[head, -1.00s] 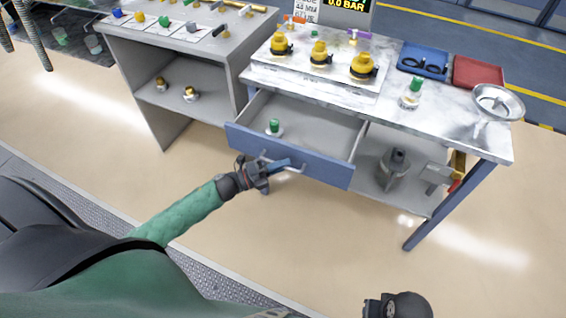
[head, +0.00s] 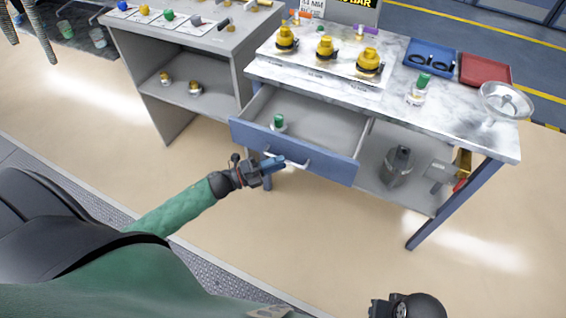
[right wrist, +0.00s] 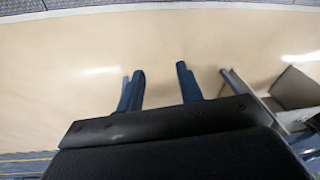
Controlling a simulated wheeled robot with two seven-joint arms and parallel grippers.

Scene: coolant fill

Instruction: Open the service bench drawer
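The service bench drawer (head: 333,166) is pulled out, with its blue front away from the bench and its grey inside showing. A green-capped item (head: 278,122) stands in it. The pale bar handle (head: 301,165) is on the drawer front. My left gripper (head: 275,163) is at the left part of the handle, its blue fingers overlapping it in the head view. I cannot tell whether they touch it or how far apart they are. My right gripper (right wrist: 156,85) is open and empty over the floor, its two blue fingers well apart in the right wrist view.
The marbled bench top (head: 388,98) carries yellow-topped fittings (head: 326,47), a blue tray (head: 430,57), a red tray (head: 486,69) and a metal bowl (head: 507,101). A metal canister (head: 399,165) stands on the lower shelf. A grey shelf unit (head: 150,80) stands left. Floor in front is clear.

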